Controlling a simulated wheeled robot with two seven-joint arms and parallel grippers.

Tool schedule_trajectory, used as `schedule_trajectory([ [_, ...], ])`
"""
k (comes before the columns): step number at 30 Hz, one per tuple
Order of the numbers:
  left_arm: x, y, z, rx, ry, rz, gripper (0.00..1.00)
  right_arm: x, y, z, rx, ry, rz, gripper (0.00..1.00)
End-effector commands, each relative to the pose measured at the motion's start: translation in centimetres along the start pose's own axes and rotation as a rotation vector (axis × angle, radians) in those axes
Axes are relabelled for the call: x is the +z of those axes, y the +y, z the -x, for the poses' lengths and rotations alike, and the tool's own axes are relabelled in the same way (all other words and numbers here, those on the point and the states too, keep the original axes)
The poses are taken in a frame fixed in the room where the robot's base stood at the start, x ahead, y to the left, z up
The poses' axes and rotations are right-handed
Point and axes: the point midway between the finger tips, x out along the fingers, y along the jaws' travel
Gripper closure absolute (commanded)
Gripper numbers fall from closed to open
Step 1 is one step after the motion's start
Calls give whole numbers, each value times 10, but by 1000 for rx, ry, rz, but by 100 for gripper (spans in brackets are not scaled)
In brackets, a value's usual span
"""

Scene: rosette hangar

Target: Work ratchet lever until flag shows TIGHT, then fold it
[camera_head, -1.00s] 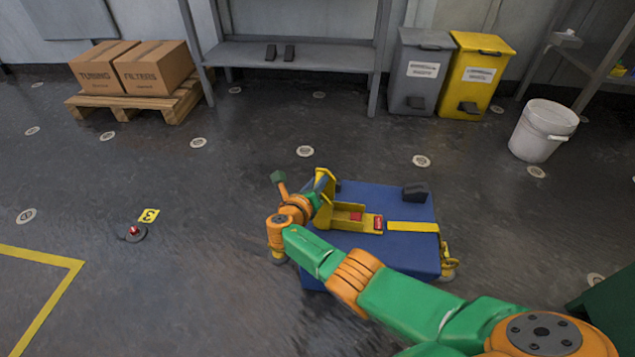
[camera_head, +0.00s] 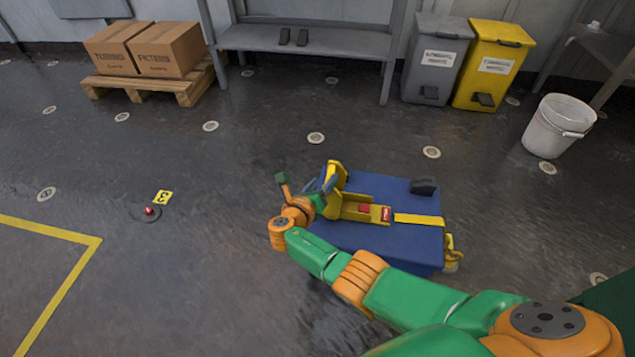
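A yellow ratchet (camera_head: 350,206) sits on top of a blue crate-like block (camera_head: 390,250), with a yellow strap (camera_head: 418,219) running right from it. Its yellow lever (camera_head: 337,176) stands raised at the left end. A red block (camera_head: 364,208) sits in the ratchet body. A small red flag or label (camera_head: 386,214) lies beside it; its lettering is too small to read. My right gripper (camera_head: 327,188) is at the lever, close to or touching it. Its fingers are small and partly hidden, so their opening does not show. My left gripper is not in view.
A dark block (camera_head: 424,187) sits on the blue load's far edge. A red button (camera_head: 149,211) and yellow marker (camera_head: 162,197) lie on the floor to the left. A pallet (camera_head: 150,85), bins (camera_head: 435,62) and a white bucket (camera_head: 558,126) stand farther back. The floor between is clear.

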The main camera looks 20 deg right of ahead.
Motion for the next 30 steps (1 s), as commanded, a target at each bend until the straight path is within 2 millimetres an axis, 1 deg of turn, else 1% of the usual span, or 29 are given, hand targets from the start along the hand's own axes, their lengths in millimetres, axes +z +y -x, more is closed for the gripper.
schedule_trajectory([
  [1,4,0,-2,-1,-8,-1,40,3,-1,6,2,1,1,43],
  [6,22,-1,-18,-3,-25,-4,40,3,-1,21,1,-2,0,43],
  [12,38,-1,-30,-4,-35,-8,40,2,0,33,2,-3,-1,43],
  [22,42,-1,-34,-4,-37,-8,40,1,0,35,1,-4,-1,43],
  [23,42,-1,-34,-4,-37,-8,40,1,0,35,1,-4,-1,46],
  [24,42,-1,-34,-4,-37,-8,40,0,0,35,3,0,-7,57],
  [25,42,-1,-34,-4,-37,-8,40,-5,1,34,7,13,-23,65],
  [26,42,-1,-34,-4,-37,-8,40,-15,2,34,15,38,-53,73],
  [27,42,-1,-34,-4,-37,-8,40,-35,3,34,32,94,-130,84],
  [28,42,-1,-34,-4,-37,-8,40,-57,5,35,45,156,-213,92],
  [29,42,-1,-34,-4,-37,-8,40,-84,7,38,55,233,-321,100],
  [30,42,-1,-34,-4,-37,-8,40,-124,9,44,54,354,-496,100],
])
